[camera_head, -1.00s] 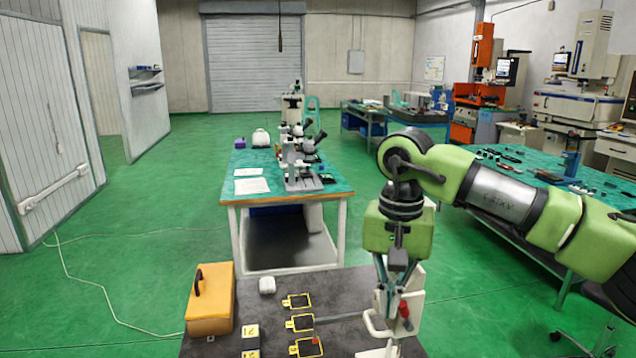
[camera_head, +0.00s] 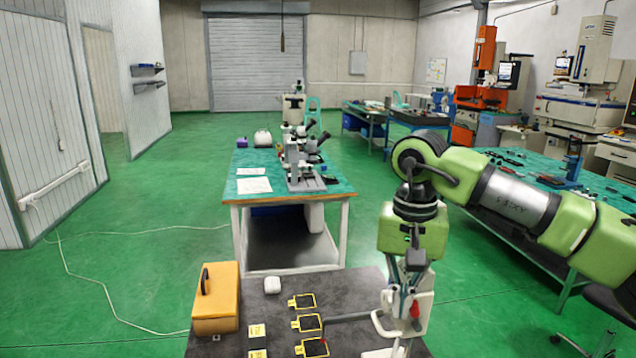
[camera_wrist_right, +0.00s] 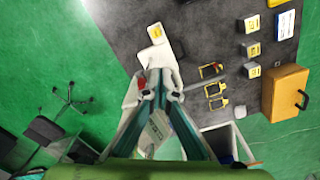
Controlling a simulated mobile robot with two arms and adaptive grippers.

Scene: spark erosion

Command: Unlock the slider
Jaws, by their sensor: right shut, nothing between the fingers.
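A white device (camera_head: 421,300) with a red part (camera_head: 414,310) stands at the right of the dark table. A thin grey bar (camera_head: 346,317) reaches left from near it. I cannot tell which part is the slider or its lock. My right gripper (camera_head: 398,300) points down at the device, and its fingers look shut and empty. In the right wrist view the fingertips (camera_wrist_right: 161,76) are close together near the white device (camera_wrist_right: 155,50). The red part (camera_wrist_right: 141,84) is just left of them and the bar (camera_wrist_right: 205,86) to their right. Contact cannot be told. My left gripper is out of view.
The dark table (camera_head: 350,284) holds several yellow-framed dark pieces (camera_head: 308,323), yellow-and-white blocks (camera_head: 257,332), a small white item (camera_head: 272,285) and an orange case (camera_head: 216,300). A microscope bench (camera_head: 262,195) stands behind, a green-topped table (camera_head: 540,170) at right.

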